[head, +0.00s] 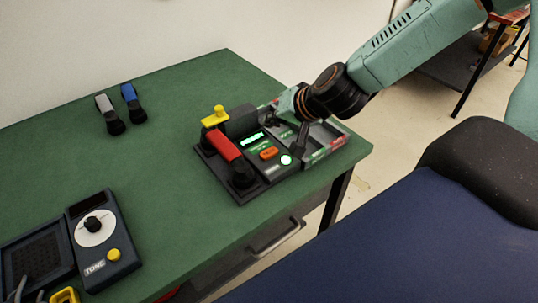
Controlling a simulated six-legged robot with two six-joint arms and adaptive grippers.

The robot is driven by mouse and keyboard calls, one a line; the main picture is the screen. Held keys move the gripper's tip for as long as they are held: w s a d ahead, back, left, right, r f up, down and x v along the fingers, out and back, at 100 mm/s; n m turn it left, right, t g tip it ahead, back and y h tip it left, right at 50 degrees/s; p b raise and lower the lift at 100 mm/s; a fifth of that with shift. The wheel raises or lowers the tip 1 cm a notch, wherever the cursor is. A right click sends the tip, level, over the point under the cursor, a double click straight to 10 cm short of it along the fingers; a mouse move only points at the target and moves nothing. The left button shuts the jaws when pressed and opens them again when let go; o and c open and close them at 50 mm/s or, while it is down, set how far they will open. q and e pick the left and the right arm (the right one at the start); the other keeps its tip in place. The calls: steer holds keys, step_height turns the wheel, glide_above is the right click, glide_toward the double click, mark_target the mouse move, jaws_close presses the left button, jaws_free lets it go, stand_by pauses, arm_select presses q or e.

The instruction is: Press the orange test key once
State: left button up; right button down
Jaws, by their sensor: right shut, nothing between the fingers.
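The orange test key (268,153) is on the dark paging unit (277,172), below a lit green display (252,138) and beside a glowing white-green round light (286,160). My right gripper (299,152) is shut and empty, pointing down over the right part of the unit. Its tips are close to the round light and a little right of the orange key. I cannot tell whether they touch the panel. The key is in plain sight. My left gripper is not in view.
A red handset (223,146) and a yellow part (215,116) sit at the unit's left. A TONE box (100,240) stands front left. The green table (165,165) is clear between.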

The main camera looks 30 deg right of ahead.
mark_target(272, 154)
step_height(272, 154, down, 6)
steer(key=b, duration=0.5)
steer(key=shift+f+b, duration=0.2)
steer(key=shift+b, duration=0.15)
steer(key=shift+w+d+f+b, duration=0.1)
steer(key=shift+d+f+b, duration=0.05)
steer(key=shift+f+b, duration=0.3)
steer(key=shift+a+r, duration=0.15)
steer(key=shift+a, duration=0.1)
steer(key=shift+d, duration=0.1)
steer(key=shift+d, duration=0.1)
